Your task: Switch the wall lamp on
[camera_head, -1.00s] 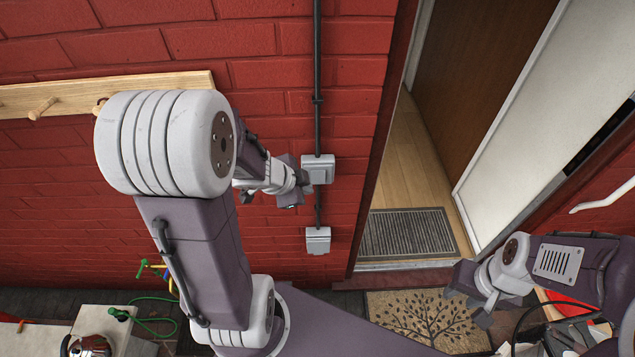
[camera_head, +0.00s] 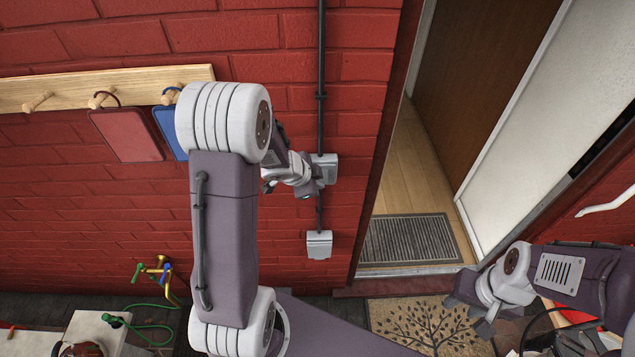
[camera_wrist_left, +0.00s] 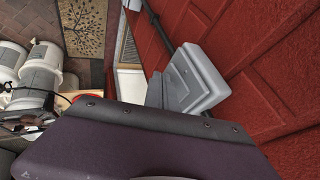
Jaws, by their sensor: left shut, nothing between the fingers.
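Two grey boxes are fixed to the red brick wall along a dark vertical conduit. The upper box (camera_head: 326,166) looks like a wall switch; it also shows close up in the left wrist view (camera_wrist_left: 200,78). The lower box (camera_head: 319,244) hangs below it. My left gripper (camera_head: 322,180) is shut and empty, at the upper box's left and front side; whether it touches the box I cannot tell. My right gripper (camera_head: 468,305) is at the lower right, away from the wall; its finger opening is not clear. The wall lamp itself is not in view.
A wooden peg rail (camera_head: 60,92) holds a red board (camera_head: 128,135) and a blue board (camera_head: 170,130). The doorway with a grey mat (camera_head: 410,240) is right of the boxes. A green hose (camera_head: 150,325) lies at the lower left.

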